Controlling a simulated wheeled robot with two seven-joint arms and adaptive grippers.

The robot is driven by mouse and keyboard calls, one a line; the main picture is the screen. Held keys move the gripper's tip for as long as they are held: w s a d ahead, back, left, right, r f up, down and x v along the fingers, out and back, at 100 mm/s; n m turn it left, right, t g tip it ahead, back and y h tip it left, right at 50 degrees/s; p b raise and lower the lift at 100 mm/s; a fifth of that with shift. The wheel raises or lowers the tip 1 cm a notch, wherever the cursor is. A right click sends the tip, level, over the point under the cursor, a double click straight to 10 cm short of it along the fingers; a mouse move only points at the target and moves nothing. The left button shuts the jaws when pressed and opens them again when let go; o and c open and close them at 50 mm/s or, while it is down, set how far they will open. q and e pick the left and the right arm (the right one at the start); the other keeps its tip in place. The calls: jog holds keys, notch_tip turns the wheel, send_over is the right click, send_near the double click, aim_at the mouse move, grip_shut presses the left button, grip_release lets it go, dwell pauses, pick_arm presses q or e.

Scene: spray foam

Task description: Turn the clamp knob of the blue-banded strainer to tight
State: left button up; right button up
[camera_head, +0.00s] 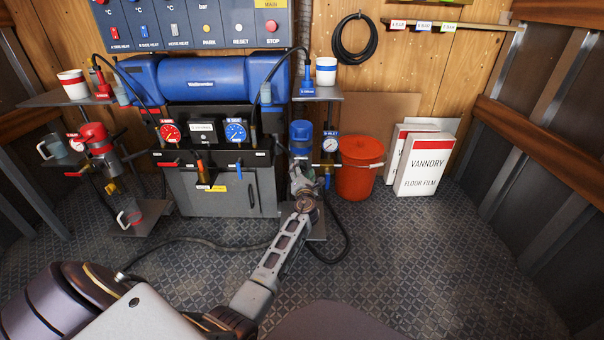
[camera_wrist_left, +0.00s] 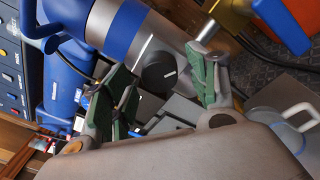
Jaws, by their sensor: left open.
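The blue-banded strainer (camera_head: 301,138) stands on the right side of the machine, beside a pressure gauge (camera_head: 330,145). In the left wrist view its grey body and blue band (camera_wrist_left: 127,27) run diagonally across the top. The left gripper (camera_head: 302,178) is just in front of the strainer's lower part. In the wrist view the left gripper (camera_wrist_left: 157,65) is open, its green-padded fingers on either side of the knob, with visible gaps. The right gripper is in neither view.
A brass valve with a blue handle (camera_wrist_left: 284,22) is close to the right finger. A grey cup (camera_wrist_left: 286,120) is at the wrist view's lower right. A red bucket (camera_head: 360,167) stands right of the strainer. A similar red-banded strainer (camera_head: 97,138) is at left. The front floor has hoses.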

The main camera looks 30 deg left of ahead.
pick_arm(q)
jog(key=shift+w+a, duration=0.25)
jog(key=shift+w, duration=0.05)
jog(key=c, duration=1)
